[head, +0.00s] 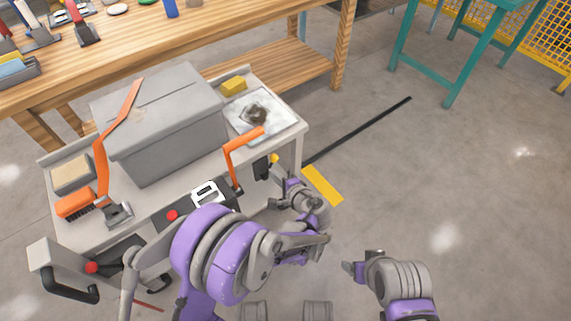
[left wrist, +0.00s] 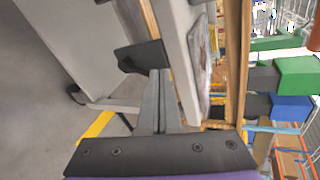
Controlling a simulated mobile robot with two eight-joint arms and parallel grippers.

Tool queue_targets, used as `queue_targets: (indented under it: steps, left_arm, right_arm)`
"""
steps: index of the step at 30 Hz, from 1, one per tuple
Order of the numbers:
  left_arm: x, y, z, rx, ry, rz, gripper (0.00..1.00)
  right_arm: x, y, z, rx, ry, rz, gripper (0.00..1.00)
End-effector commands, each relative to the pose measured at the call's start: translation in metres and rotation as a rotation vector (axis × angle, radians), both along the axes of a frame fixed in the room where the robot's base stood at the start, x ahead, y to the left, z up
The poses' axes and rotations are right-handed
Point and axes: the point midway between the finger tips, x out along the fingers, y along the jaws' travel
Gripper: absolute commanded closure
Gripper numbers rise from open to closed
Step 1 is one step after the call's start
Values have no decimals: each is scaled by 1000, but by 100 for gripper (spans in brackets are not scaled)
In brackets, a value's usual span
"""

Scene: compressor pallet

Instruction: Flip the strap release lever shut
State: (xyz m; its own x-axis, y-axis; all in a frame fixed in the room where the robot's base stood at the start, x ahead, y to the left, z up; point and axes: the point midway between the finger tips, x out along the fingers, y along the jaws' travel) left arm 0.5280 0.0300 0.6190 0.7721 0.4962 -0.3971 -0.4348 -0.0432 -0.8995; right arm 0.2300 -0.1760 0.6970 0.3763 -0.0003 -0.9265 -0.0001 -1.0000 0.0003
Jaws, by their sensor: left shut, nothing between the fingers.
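An orange bent lever (head: 235,160) stands up from the near side of the grey cart, its upper arm pointing right; I take it to be the strap release lever, but no strap is clear on it. My left gripper (head: 279,181) is shut and empty, to the right of the lever and beside the cart's right end. The left wrist view shows its two fingers (left wrist: 159,100) together, tips close to a black block (left wrist: 141,57) on the cart; contact cannot be told. The lever is not clear in that view. My right gripper (head: 354,268) is over the floor, away from the cart.
The cart carries a grey lidded box (head: 165,125), a second long orange bar (head: 102,165), an orange brush (head: 76,203) and a silver tray (head: 262,122). A wooden workbench (head: 240,40) stands behind.

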Motion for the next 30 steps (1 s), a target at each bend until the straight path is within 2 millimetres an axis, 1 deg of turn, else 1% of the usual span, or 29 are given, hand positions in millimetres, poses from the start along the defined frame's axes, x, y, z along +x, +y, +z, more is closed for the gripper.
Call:
queue_targets:
  steps: [1,6,9,12,15,18,27,30]
  left_arm:
    - [3,-18,-10,41,-21,-31,100]
    - [3,-64,-33,181,-100,-117,100]
    - [-1,-84,-43,243,-139,-153,100]
    - [-6,-98,-50,287,-168,-177,100]
    - [-8,-106,-53,311,-185,-190,100]
    - [-10,-109,-55,320,-191,-196,100]
    - [-9,-109,-55,320,-191,-196,100]
    - [-5,-106,-55,321,-190,-194,100]
  right_arm:
    - [0,0,-1,0,0,0,23]
    - [0,0,-2,0,1,0,23]
    - [0,0,-2,0,1,0,23]
    - [0,0,-3,0,1,0,23]
    - [0,0,-3,0,1,0,23]
    - [0,0,-3,0,1,0,23]
    - [0,0,-3,0,1,0,23]
    - [0,0,-4,0,1,0,23]
